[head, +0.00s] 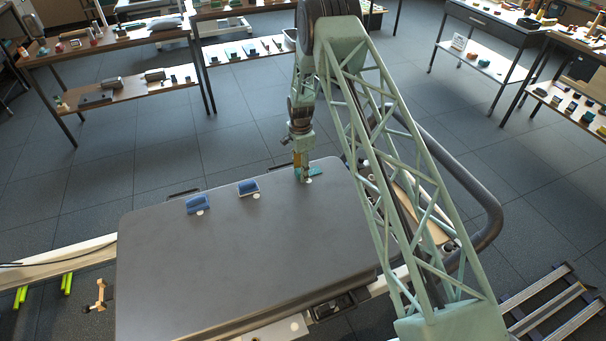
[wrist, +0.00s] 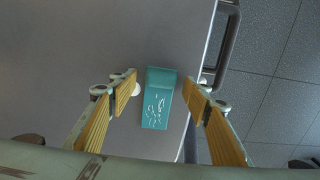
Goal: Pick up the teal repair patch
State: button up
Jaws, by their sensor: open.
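The teal repair patch (wrist: 158,98) lies near the edge of the dark grey table top (wrist: 90,50) in the wrist view, with pale markings on its face. My gripper (wrist: 160,90) is open, with one yellow-padded finger on each side of the patch. Gaps show between the patch and both fingers, so it is not held. In the head view my gripper (head: 302,176) points down at the table's far right part, and a bit of the patch (head: 315,173) shows beside it. I cannot tell the exact height of the fingertips above the table.
Two blue pieces, one at the left (head: 199,204) and one in the middle (head: 248,188), lie near the far edge of the table top (head: 230,260). Small white discs lie beside the pieces. A dark curved rail (wrist: 226,45) runs along the table's side. The near table top is clear.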

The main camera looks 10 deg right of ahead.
dwell(0.3)
jog(key=c, duration=0.9)
jog(key=shift+r, duration=0.15)
jog(key=shift+r+p, duration=0.55)
jog(key=shift+r, duration=1.1)
jog(key=s+a, duration=0.2)
jog(key=s, duration=0.3)
jog(key=s+a+r+p, duration=0.1)
jog(key=s, duration=0.4)
jog(key=s+a+p, duration=0.1)
jog(key=s+a, duration=0.1)
jog(key=s, duration=0.3)
jog(key=shift+a+r, duration=0.2)
jog(key=shift+a, duration=0.1)
